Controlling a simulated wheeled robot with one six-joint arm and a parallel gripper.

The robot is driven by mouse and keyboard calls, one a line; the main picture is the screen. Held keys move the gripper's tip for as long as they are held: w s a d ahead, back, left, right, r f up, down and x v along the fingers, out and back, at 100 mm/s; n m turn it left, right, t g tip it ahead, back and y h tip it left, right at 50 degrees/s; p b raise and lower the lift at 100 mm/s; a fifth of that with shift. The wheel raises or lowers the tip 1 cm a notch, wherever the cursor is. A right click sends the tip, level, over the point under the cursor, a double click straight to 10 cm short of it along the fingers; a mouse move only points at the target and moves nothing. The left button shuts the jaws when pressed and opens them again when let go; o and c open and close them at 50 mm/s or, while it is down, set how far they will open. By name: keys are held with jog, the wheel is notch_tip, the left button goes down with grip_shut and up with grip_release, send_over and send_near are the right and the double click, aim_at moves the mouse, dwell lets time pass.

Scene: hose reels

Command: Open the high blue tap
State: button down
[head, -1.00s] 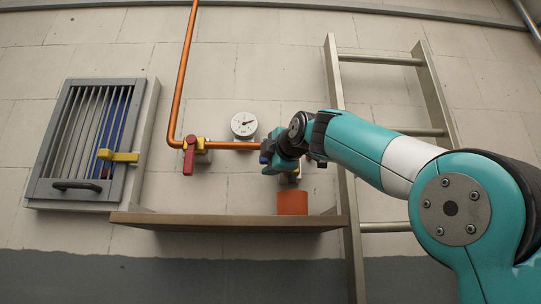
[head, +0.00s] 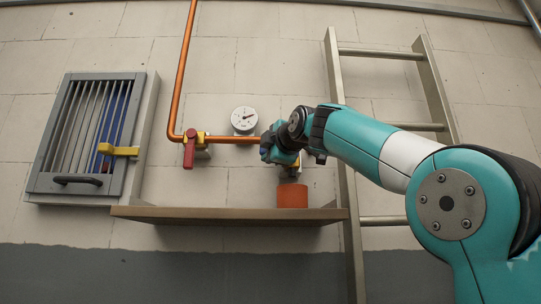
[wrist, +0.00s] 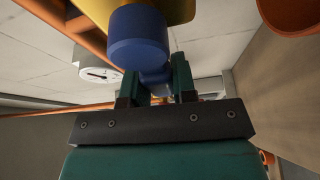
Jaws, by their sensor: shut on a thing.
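The blue tap (wrist: 138,40) shows in the wrist view as a round blue hub with a narrower blue handle running down from it. It sits on a yellow valve body (wrist: 176,10). My gripper (wrist: 157,88) is shut on the blue handle, with one dark green finger on each side of it. In the head view my gripper (head: 270,148) is at the right end of the copper pipe, above the shelf. There it hides most of the blue tap. A bit of yellow valve body shows just behind my gripper.
A red-handled tap (head: 189,152) and a round gauge (head: 244,120) are on the copper pipe (head: 181,85) to the left. An orange pot (head: 292,194) stands on the wooden shelf (head: 220,214) below my gripper. A ladder (head: 345,180) is at right; a louvred hatch (head: 85,135) is at left.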

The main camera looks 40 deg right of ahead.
jog(key=m, duration=0.1)
jog(key=r+m+t+b, duration=0.1)
jog(key=m+h, duration=0.1)
jog(key=m, duration=0.1)
jog(key=shift+s+d+r, duration=0.15)
jog(key=shift+d+r, duration=0.05)
jog(key=shift+r, duration=0.2)
jog(key=m, duration=0.2)
jog(key=r+m+h, duration=0.1)
jog(key=m, duration=0.1)
jog(key=d+r+m+t+h+b, duration=0.1)
jog(key=shift+s+m, duration=0.35)
jog(key=shift+m, duration=0.05)
jog(key=m+h, duration=0.1)
jog(key=m, duration=0.1)
jog(key=d+m+h, duration=0.1)
jog(key=m, duration=0.1)
jog(key=s+r+m+h, duration=0.1)
jog(key=m, duration=0.1)
jog(key=shift+d, duration=0.4)
jog(key=shift+s+d+r+m+g+h, duration=0.1)
jog(key=shift+s+d+m+g+h, duration=0.25)
jog(key=shift+m, duration=0.6)
jog(key=shift+d+f+m+g+h, duration=0.1)
jog(key=shift+d+m+h, duration=0.1)
jog(key=shift+m+h, duration=0.6)
jog(key=shift+s+d+r+m+g+h, duration=0.1)
jog(key=shift+s+d+m+g+h, duration=0.15)
jog(key=shift+m, duration=0.9)
